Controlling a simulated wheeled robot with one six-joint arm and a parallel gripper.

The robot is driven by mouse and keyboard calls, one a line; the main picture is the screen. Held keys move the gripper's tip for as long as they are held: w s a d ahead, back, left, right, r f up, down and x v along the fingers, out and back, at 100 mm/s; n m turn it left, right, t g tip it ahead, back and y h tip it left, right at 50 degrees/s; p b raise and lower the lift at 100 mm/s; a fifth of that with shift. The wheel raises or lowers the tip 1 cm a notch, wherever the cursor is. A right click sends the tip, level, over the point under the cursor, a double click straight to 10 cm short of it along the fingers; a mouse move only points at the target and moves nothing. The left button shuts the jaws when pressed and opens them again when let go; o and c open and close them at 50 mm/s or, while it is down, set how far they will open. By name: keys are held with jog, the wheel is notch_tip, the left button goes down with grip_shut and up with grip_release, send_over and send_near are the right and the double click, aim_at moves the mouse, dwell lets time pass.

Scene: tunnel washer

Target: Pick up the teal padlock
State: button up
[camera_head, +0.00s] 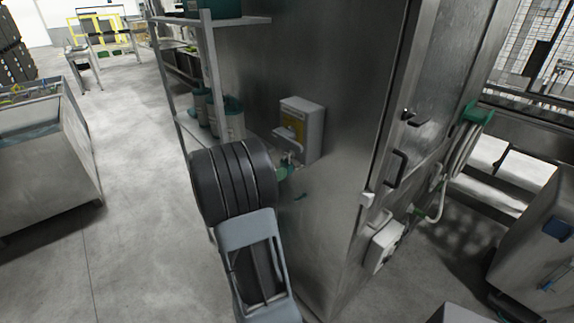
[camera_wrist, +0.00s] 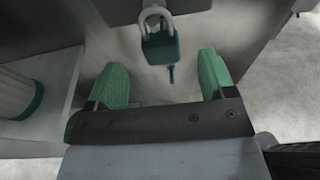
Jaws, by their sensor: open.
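The teal padlock (camera_wrist: 161,48) hangs by its grey shackle from a light-grey fitting in the wrist view. A small key-like teal piece (camera_wrist: 171,76) shows just below its body. My gripper (camera_wrist: 161,62) is open, with one green finger on each side and the padlock ahead of the gap between them. Nothing is held, and I see no contact with the padlock. In the head view, my arm partly hides the gripper (camera_head: 291,184), whose green fingertips show just below a grey wall box (camera_head: 301,128). The padlock is too small there to make out clearly.
The box is fixed to a large metal wall (camera_head: 345,90). A shelf rack (camera_head: 213,75) with teal-and-white containers (camera_head: 231,122) stands close on the left. A metal bin (camera_head: 45,155) is at far left. The floor between bin and rack is clear. A metal door (camera_head: 425,130) is on the right.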

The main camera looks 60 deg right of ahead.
aim_at(284, 165)
jog(key=shift+p+x, duration=0.9)
jog(key=shift+x, duration=1.7)
jog(key=c, duration=1)
